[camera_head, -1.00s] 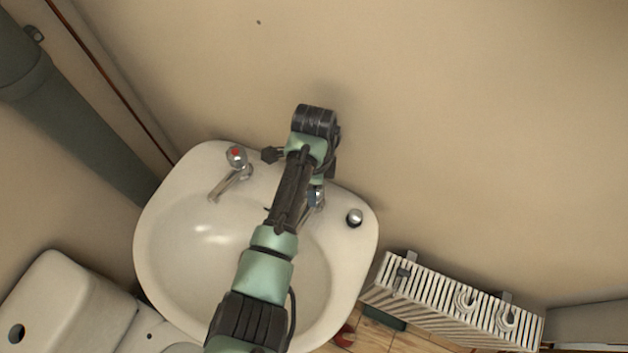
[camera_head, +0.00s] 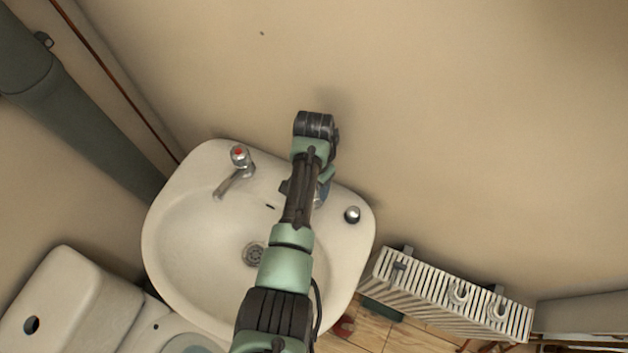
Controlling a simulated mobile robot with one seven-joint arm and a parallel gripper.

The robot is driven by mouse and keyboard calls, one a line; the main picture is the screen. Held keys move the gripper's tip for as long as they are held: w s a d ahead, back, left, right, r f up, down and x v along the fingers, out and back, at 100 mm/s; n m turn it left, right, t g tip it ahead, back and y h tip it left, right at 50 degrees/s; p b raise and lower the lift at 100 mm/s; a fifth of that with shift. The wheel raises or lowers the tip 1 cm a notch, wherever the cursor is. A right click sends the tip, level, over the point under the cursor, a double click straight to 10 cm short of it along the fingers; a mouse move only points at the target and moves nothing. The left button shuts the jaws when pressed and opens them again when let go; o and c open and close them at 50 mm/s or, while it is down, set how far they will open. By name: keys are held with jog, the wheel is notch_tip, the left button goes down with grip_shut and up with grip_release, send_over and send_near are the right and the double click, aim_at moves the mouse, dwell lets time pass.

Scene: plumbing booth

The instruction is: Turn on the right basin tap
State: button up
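The white basin (camera_head: 185,270) is seen from above against the wall. The right basin tap (camera_head: 322,192) is mostly hidden behind my arm; only a bit of chrome with a bluish tint shows at the arm's right side. The left tap (camera_head: 238,165), chrome with a red mark on top, is in full view, its spout over the bowl. My arm reaches across the right half of the basin, its wrist near the wall above the right tap. My gripper is almost wholly hidden under the wrist, so its fingers and any contact with the tap cannot be made out.
A small round chrome piece (camera_head: 352,214) sits on the basin's right rim. A white ribbed radiator (camera_head: 445,295) is at the lower right. A toilet cistern (camera_head: 75,300) is at the lower left, and a thick grey pipe (camera_head: 80,115) runs down the left. The wall above is bare.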

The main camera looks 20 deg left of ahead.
jog(key=n+p, duration=0.1)
jog(key=n, duration=0.5)
jog(key=shift+w+n, duration=0.1)
jog(key=shift+n, duration=0.2)
dwell(0.4)
jog(key=o, duration=1.4)
notch_tip(320, 180, up, 13)
jog(key=shift+r+b, duration=0.1)
jog(key=shift+b, duration=0.3)
